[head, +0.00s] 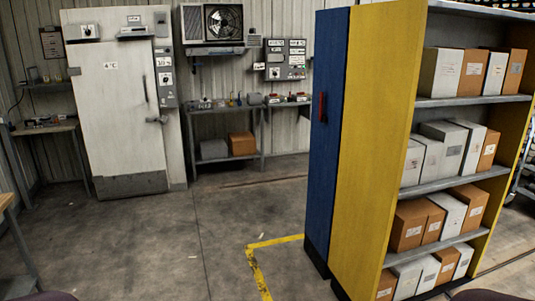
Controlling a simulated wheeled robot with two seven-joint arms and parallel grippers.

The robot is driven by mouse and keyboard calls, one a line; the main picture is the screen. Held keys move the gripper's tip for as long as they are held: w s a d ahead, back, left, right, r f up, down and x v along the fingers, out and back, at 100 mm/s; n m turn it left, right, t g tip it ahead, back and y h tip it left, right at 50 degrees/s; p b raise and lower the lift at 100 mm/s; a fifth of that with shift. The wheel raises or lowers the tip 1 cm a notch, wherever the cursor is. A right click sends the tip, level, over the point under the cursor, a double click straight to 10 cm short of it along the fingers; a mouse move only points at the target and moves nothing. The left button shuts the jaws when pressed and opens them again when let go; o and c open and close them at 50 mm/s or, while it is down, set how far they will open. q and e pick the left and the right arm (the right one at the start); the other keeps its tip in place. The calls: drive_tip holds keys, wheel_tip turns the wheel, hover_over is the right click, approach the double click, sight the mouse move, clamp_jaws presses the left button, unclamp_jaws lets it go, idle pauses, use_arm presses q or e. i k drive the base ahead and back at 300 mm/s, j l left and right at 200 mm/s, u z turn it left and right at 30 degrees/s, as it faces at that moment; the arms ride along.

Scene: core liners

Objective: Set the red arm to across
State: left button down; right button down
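A red upright handle (322,106) sits on the narrow blue end panel of the tall shelf unit, in the middle of the head view. A thin, dark reddish bar (145,88) stands near upright by the right edge of the white cold-room door (118,120), which is marked 4°C and looks closed. I cannot tell which of these is the red arm. Small red items also show on the back bench, too small to make out. Neither of my grippers is in view.
The yellow-sided shelf unit (375,140) with boxes fills the right side. Wall control boxes (285,60) and a fan unit (222,24) hang above a back bench (225,108). A table edge (8,202) is at left. Yellow tape (255,265) marks the open concrete floor (165,245).

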sight(321, 117)
drive_tip(key=i+j+u, duration=0.1)
drive_tip(key=i+u, duration=0.3)
drive_tip(key=i, duration=2.35)
drive_tip(key=i+j+z, duration=0.15)
drive_tip(key=i+z, duration=0.3)
drive_tip(key=i, duration=0.15)
drive_tip(key=i+j+z, duration=0.45)
drive_tip(key=i, duration=0.15)
drive_tip(key=i+j+z, duration=0.9)
drive_tip(key=j, duration=0.3)
